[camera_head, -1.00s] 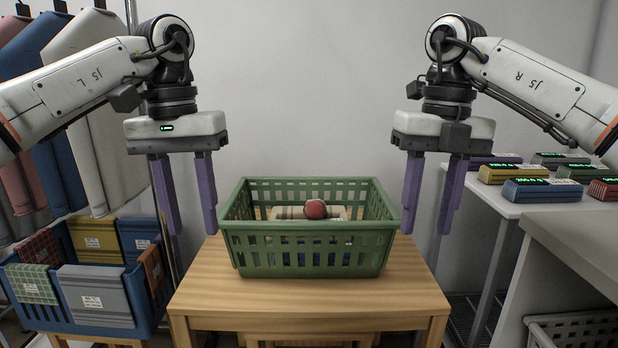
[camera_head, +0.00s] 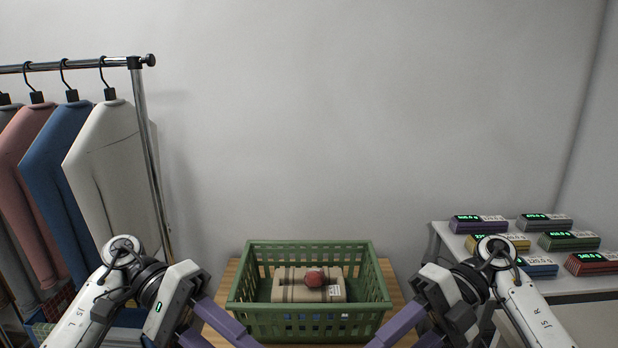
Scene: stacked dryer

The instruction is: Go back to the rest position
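My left gripper (camera_head: 222,340) is at the bottom of the head view, left of the green basket. Its two purple fingers are apart with nothing seen between them, and their tips run close to or past the lower edge. My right gripper (camera_head: 402,340) is at the bottom right of the basket, also with its fingers apart and empty. The green basket (camera_head: 310,322) stands on the wooden table (camera_head: 388,278).
A clothes rack (camera_head: 146,130) with hanging garments, among them a white one (camera_head: 110,165), stands on the left. A white side table (camera_head: 580,286) on the right carries several coloured blocks with green displays. The wall behind is bare.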

